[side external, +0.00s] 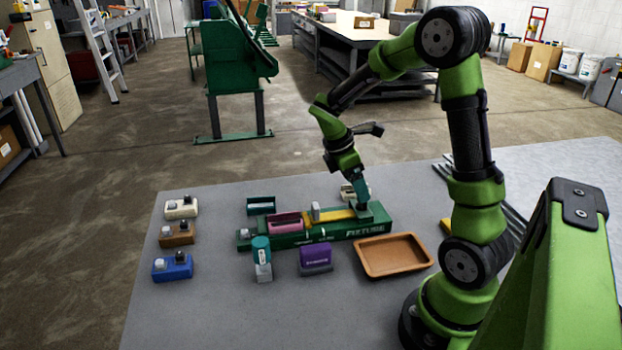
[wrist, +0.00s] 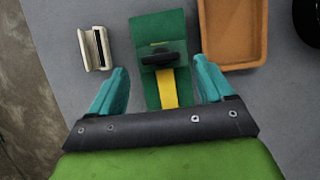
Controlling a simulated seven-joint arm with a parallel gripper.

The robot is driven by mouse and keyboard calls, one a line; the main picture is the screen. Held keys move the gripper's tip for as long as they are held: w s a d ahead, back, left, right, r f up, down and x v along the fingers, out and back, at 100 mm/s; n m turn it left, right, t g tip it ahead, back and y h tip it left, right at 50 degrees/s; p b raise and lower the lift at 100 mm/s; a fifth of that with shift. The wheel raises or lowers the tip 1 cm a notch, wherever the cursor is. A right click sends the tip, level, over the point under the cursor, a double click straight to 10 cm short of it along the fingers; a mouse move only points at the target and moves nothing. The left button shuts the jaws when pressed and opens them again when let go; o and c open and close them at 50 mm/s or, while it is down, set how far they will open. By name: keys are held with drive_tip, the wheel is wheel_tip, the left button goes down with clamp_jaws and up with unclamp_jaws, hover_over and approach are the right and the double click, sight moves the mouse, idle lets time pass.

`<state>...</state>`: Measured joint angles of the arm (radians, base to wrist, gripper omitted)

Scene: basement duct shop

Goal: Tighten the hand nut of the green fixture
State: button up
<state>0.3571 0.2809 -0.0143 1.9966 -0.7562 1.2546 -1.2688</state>
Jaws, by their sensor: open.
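The long green fixture (side external: 345,233) lies across the middle of the table, with a pink block (side external: 285,223) in its left part and a yellow bar (side external: 338,215) along its right part. In the wrist view the fixture's green end (wrist: 165,22) carries a dark hand nut (wrist: 163,58) at the far end of the yellow bar (wrist: 168,88). My gripper (wrist: 160,68) is open, its teal fingers apart on either side of the fixture. In the side view my gripper (side external: 361,191) is low over the fixture's right end, where the nut is partly hidden.
A brown tray (side external: 393,256) is right of the fixture's front. A teal-and-grey piece (side external: 262,258) and a purple block (side external: 315,258) stand before it. A cream holder (wrist: 95,48) lies beside it. Cream, brown and blue blocks (side external: 172,267) line the table's left side.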

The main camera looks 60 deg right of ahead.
sight(359, 205)
drive_tip(key=shift+x, duration=2.05)
drive_tip(key=shift+c, duration=0.5)
drive_tip(key=c, duration=0.9)
